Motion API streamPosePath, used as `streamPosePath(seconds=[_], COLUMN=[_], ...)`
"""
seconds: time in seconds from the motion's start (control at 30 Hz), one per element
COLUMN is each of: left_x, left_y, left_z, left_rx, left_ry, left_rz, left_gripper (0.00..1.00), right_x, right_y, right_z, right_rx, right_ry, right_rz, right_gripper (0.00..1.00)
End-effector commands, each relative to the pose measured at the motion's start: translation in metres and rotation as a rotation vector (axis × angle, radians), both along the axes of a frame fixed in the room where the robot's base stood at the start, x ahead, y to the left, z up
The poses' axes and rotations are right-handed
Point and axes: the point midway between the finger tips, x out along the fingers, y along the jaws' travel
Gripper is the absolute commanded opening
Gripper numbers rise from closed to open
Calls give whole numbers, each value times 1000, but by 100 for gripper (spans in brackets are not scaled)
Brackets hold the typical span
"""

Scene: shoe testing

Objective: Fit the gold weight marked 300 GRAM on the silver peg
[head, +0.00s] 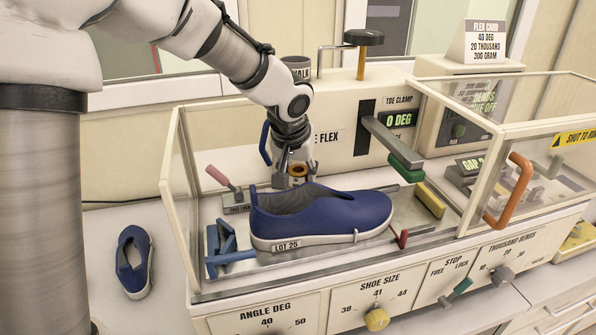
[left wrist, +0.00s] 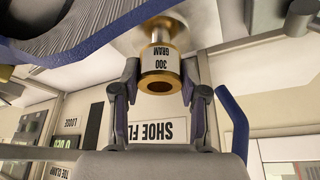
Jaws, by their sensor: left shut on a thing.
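The gold weight (left wrist: 160,77) is a short ring with a white label reading 300 GRAM, upside down in the left wrist view. My left gripper (left wrist: 160,80) is shut on it, one finger on each side. In the head view the weight (head: 298,171) shows as a gold ring below my left gripper (head: 290,165), behind the blue shoe. A silver peg (left wrist: 159,37) with a gold collar lines up with the weight on its label side. The weight hides the peg's tip, and I cannot tell whether it enters the bore. My right gripper is not in view.
The blue shoe (head: 320,213) marked LOT 25 lies in the tester, close in front of my gripper. A blue bent bar (left wrist: 233,120) stands beside it. Clear panels (head: 178,165) enclose the left side, and a toe clamp arm (head: 390,140) lies to the right.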

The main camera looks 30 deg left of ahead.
Motion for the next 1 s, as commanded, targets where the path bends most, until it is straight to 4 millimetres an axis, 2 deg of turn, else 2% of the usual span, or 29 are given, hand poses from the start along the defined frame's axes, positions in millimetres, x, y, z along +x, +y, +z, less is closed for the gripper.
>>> streamPosePath(seconds=[0.8, 0.83, 0.9, 1.0], left_x=[0, 0, 0, 0], left_y=[0, 0, 0, 0], left_z=[-21, -20, -20, -20], left_rx=[0, 0, 0, 0], left_ry=[-1, -1, -1, -1], left_rz=[0, 0, 0, 0], left_gripper=[0, 50, 72, 72], right_x=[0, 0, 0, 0], right_y=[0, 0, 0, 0], right_z=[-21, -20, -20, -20], right_rx=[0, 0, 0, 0], right_ry=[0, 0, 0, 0], right_rz=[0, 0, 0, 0], right_gripper=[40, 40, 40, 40])
